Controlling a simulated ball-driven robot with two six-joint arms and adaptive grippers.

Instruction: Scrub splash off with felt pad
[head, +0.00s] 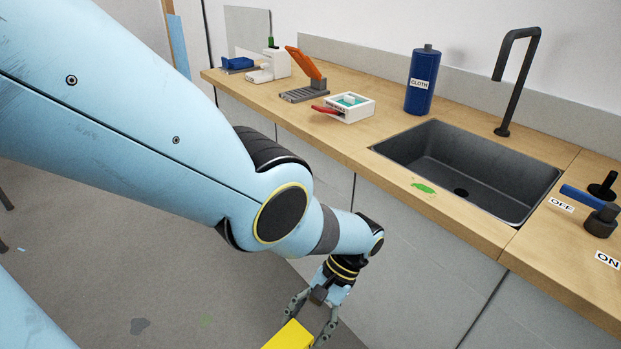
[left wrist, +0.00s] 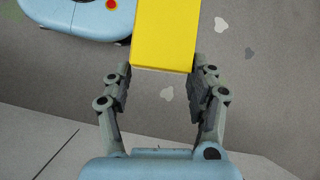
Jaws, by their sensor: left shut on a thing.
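A green splash (head: 424,188) lies on the wooden counter, near its front edge and just left of the sink. A yellow block (head: 289,337), which I take to be the felt pad, is in my left gripper (head: 311,321) low in front of the cabinets, below counter height. The head view cuts off part of the block. In the left wrist view the block (left wrist: 166,35) sits between the two fingers of the left gripper (left wrist: 162,78), which is shut on it, with grey floor behind. My right gripper is not in view.
The sink (head: 470,165) has a dark tap (head: 514,80). On the wooden counter (head: 385,175) stand a blue cloth canister (head: 422,82), a white tray (head: 349,107) with a red-handled tool and an orange-and-grey stand (head: 305,75). A blue-handled lever (head: 583,197) is at right. Counter around the splash is clear.

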